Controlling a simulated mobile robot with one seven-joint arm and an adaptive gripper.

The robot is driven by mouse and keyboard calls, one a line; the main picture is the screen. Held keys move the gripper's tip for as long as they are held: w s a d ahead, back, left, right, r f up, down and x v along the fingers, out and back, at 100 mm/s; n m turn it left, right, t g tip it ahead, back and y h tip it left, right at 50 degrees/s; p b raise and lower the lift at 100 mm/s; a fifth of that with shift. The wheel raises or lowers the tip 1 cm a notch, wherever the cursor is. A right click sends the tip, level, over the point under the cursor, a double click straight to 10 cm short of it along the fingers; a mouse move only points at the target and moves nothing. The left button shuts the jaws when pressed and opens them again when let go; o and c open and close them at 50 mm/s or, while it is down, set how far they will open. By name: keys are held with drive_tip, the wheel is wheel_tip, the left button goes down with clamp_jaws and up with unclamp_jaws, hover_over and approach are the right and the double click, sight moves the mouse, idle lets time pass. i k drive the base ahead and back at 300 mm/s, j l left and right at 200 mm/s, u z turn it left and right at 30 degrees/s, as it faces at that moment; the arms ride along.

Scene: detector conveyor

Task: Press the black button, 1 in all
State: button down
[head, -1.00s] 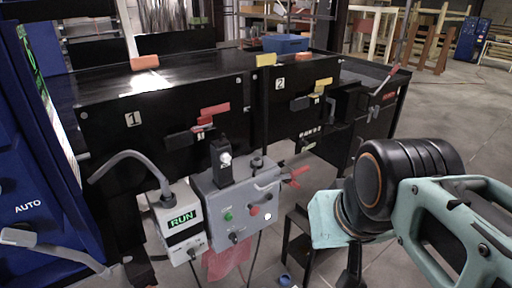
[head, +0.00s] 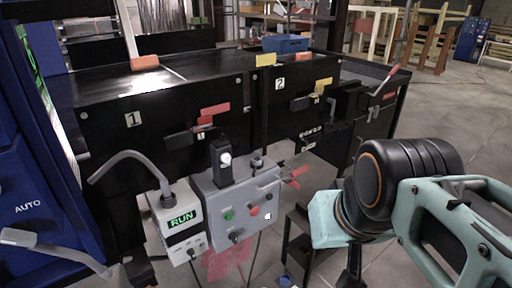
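A grey control box (head: 208,203) stands left of centre in the head view, below the conveyor's front panel. Its face carries a green button (head: 229,215), a red button (head: 254,211), a pale round spot (head: 268,216) and a small black button or knob (head: 236,236) low on the face. I cannot tell for certain whether this black part is a button. My arm comes in from the right. The dark end of my gripper (head: 352,272) shows only in part at the bottom edge, right of the box and apart from it. Its fingers cannot be made out.
A white unit marked RUN (head: 181,218) with a grey hose stands left of the box. The black conveyor (head: 150,112) with panels 1 and 2 runs behind. A red-handled clamp (head: 295,176) juts from the box's right side. Open floor lies to the right.

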sight(270, 196)
drive_tip(key=i+j, duration=0.1)
drive_tip(key=j, duration=0.3)
drive_tip(key=i+j, duration=0.15)
drive_tip(key=j, duration=0.25)
drive_tip(key=i+j, duration=0.1)
drive_tip(key=j, duration=0.3)
drive_tip(key=z, duration=1.65)
drive_tip(key=k+l+z, duration=0.2)
drive_tip(key=i+j+u, duration=0.2)
drive_tip(key=j, duration=0.05)
